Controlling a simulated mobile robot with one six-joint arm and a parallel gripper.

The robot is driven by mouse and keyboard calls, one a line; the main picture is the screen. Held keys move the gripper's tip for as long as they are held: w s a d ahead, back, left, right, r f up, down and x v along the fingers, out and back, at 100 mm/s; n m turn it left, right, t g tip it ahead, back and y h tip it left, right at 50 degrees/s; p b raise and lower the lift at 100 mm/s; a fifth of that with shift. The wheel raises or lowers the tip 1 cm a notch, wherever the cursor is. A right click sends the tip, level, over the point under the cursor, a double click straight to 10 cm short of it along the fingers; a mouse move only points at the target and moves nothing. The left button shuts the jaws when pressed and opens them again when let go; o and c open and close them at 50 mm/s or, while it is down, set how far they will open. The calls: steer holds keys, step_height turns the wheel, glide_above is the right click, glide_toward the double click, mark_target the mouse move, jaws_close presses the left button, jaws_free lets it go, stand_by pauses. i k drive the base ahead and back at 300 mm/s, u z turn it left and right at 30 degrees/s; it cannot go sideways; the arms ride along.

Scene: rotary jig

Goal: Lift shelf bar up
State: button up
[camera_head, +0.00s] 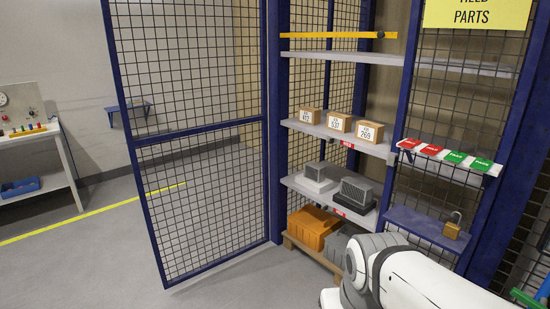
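A yellow-orange bar (335,35) runs level across the front of the shelf rack near the top. It sits a little above a grey shelf board (340,58), and a small dark spot shows near its right end. It is the likely shelf bar. My white and grey arm (420,280) fills the bottom right corner, well below and to the right of the bar. My gripper is out of view.
A blue mesh door (190,135) stands open at the left. Shelves hold three cardboard boxes (340,122), two grey units (357,191) and an orange bin (313,225). A padlock (452,226) rests on a blue ledge. Floor at left is clear.

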mark_target(380, 34)
steer(key=u, duration=0.1)
steer(key=i, duration=0.3)
steer(key=z, duration=0.2)
steer(key=k, duration=0.4)
steer(key=z, duration=0.5)
steer(key=i, duration=2.1)
steer(key=u, duration=0.05)
